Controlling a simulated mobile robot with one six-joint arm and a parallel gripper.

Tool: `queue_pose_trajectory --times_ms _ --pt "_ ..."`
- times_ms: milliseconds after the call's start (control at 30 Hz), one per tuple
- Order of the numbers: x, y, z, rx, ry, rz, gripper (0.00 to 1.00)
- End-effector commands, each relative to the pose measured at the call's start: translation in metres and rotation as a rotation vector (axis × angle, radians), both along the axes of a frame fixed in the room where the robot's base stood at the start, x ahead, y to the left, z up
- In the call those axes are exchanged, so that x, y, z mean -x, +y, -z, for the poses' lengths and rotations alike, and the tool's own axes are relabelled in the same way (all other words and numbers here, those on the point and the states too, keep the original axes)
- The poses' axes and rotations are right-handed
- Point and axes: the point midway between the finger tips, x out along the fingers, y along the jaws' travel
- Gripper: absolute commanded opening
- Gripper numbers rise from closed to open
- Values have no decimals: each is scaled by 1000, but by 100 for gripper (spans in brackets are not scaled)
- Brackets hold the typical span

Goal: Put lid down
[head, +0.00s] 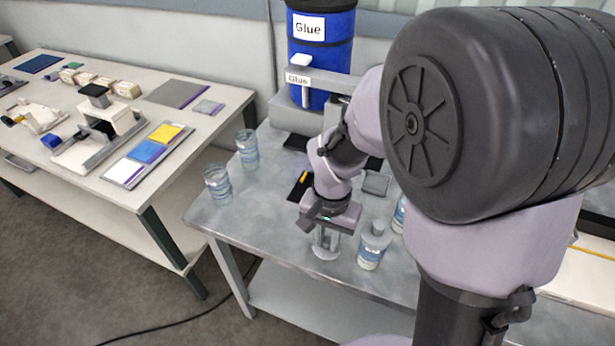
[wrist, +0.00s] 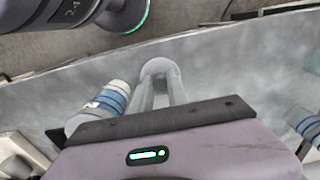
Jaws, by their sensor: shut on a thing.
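My gripper (head: 326,250) points down near the front edge of the grey metal table and is shut on a pale rounded lid (wrist: 159,67), which shows between the fingertips in the wrist view. In the head view the lid is small and hard to make out. I cannot tell whether it touches the table. A blue-banded bottle with a grey cap (head: 373,245) stands upright just right of my gripper, apart from it. It also shows left of my fingers in the wrist view (wrist: 112,97).
Two blue-banded clear jars (head: 217,184) (head: 247,149) stand at the table's left side. Another bottle (head: 398,216) is partly hidden by my arm. A blue Glue barrel (head: 322,55) stands at the back. The tabletop left of my gripper (head: 258,215) is clear.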

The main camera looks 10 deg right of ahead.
Motion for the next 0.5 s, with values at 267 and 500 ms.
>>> queue_pose_trajectory --times_ms 267,500 --pt "-10 -1 36 0 3 0 0" --pt "-10 -1 35 0 0 0 0"
